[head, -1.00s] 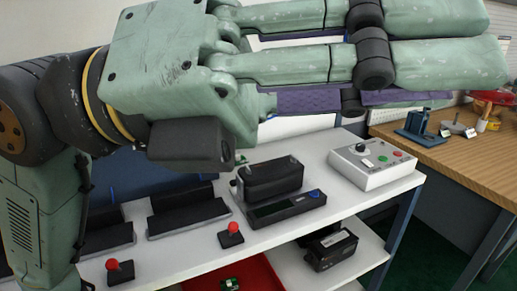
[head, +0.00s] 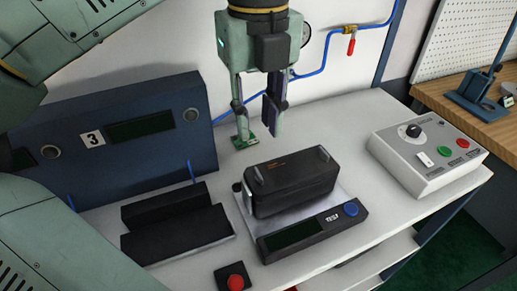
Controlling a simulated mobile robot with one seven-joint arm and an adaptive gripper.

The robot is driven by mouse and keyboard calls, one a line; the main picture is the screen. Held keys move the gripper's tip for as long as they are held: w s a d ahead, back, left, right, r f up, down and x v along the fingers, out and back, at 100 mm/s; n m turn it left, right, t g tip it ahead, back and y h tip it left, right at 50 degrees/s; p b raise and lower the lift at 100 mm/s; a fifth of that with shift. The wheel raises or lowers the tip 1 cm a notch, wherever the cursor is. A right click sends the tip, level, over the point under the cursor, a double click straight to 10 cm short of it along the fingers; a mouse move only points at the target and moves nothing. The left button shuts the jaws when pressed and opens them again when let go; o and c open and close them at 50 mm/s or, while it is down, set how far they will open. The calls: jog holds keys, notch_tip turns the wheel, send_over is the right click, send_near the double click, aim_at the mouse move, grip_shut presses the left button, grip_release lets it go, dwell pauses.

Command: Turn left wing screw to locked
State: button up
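A black box-shaped device (head: 296,184) sits on a light plate on the white bench. Two small grey upright pieces stand on its top, likely the wing screws: the left one (head: 258,175) at the left end and the right one (head: 323,153) at the right end. Both are too small to read as locked or unlocked. My gripper (head: 258,136) points down behind and above the device in the picture, its fingers apart with nothing between them. It appears clear of the device.
A TEST panel with a blue button (head: 351,209) lies in front of the device. A black fixture (head: 180,222) and red button (head: 235,282) are left. A grey control box (head: 428,158) stands right. A blue numbered panel (head: 160,120) and blue hose (head: 330,62) are behind.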

aim_at(259, 173)
jog(key=f+p, duration=0.1)
jog(key=f, duration=0.9)
jog(key=shift+s, duration=0.2)
jog(key=shift+c, duration=0.4)
grip_shut()
